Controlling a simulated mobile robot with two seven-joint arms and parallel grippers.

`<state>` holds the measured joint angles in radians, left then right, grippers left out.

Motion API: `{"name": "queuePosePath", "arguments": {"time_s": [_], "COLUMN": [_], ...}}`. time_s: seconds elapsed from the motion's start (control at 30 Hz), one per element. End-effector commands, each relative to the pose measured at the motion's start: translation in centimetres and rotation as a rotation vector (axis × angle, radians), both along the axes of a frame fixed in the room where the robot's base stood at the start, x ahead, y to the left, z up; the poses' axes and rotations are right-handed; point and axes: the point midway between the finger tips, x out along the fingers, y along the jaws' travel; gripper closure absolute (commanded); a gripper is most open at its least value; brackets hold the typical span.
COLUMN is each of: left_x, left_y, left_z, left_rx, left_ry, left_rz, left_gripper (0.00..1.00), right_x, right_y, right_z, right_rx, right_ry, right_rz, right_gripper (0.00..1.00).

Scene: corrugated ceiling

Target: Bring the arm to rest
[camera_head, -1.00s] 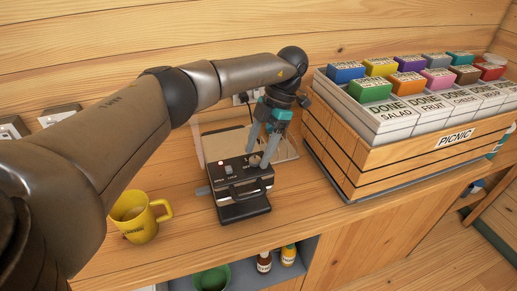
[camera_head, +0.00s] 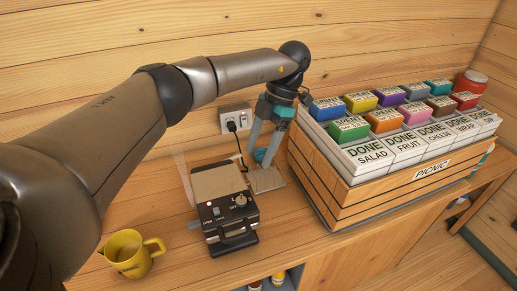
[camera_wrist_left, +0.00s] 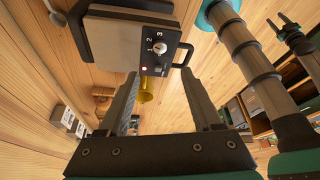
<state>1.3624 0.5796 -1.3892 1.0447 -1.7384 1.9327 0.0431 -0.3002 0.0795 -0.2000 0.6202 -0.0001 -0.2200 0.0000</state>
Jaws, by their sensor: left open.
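My left arm reaches in from the left in the head view.
A yellow mug (camera_head: 131,254) stands at the front left. A wooden picnic crate (camera_head: 345,200) with labelled boxes and coloured blocks stands close to the right of the gripper. A wall socket (camera_head: 234,119) with a plug is behind. Bare counter lies between mug and device.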

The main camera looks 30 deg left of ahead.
Motion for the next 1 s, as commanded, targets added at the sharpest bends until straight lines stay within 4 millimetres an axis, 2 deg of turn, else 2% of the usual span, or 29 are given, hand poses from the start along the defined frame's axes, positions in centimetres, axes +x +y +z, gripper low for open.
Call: {"name": "queuePosePath", "arguments": {"time_s": [0.03, 0.2, 0.77, 0.87, 0.97, 1.0], "left_x": [0.0, 0.0, 0.0, 0.0, -0.2, -0.4], "left_y": [-0.1, -0.2, -0.6, -2.6, -7.3, -10.0], "left_z": [0.9, 1.7, 1.4, 0.1, -2.4, -3.4], "left_rx": [0.000, 0.000, -0.010, -0.077, -0.234, -0.322], "left_ry": [0.000, 0.000, -0.002, -0.017, -0.055, -0.074], "left_rz": [0.000, 0.000, -0.003, -0.027, -0.064, -0.076], "left_gripper": [0.34, 0.34, 0.34, 0.34, 0.34, 0.34], "right_x": [0.0, 0.0, 0.0, 0.0, 0.0, 0.0], "right_y": [0.0, 0.0, 0.0, 0.0, 0.0, 0.0], "right_z": [0.8, 1.4, 1.4, 1.4, 1.4, 1.4], "right_rx": [0.000, 0.000, 0.000, 0.000, 0.000, 0.000], "right_ry": [0.000, 0.000, 0.000, 0.000, 0.000, 0.000], "right_rz": [0.000, 0.000, 0.000, 0.000, 0.000, 0.000], "right_gripper": [0.50, 0.50, 0.50, 0.50, 0.50, 0.50]}}
